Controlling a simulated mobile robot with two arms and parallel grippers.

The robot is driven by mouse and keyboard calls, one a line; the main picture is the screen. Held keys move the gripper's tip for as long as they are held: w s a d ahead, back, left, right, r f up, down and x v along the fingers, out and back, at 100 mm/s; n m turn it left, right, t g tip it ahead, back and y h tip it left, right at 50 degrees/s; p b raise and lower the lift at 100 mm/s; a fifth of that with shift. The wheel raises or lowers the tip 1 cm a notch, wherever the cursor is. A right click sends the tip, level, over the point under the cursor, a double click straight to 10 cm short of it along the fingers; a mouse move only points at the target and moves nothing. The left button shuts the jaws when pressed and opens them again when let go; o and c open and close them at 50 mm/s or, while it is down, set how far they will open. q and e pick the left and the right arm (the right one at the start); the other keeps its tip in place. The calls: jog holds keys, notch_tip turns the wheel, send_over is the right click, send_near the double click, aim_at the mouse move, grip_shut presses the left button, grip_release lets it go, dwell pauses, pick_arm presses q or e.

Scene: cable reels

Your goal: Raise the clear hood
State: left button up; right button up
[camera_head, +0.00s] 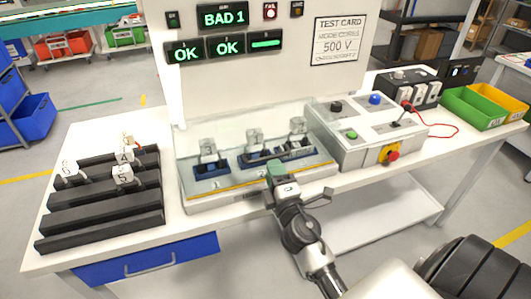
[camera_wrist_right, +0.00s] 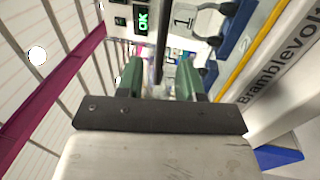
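The clear hood (camera_head: 228,177) appears lowered over the tester in the middle of the bench, with a yellow strip along its front edge. White reels (camera_head: 208,150) in blue holders show through it. My right gripper (camera_head: 277,168) is at the hood's front edge, right of its middle. In the right wrist view its green fingers (camera_wrist_right: 160,78) stand apart, with a thin dark bar (camera_wrist_right: 160,45) between them. Contact with the bar cannot be told. My left gripper is not in view.
A black rack (camera_head: 100,215) with several white reels stands left. A control box (camera_head: 365,135) with a red button (camera_head: 392,156) stands close right of the hood. Behind, a white panel carries displays reading BAD 1 (camera_head: 223,17) and OK. Green and yellow bins (camera_head: 478,108) are far right.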

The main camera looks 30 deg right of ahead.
aim_at(267, 158)
jog(key=p+x, duration=0.1)
jog(key=x, duration=0.4)
grip_shut()
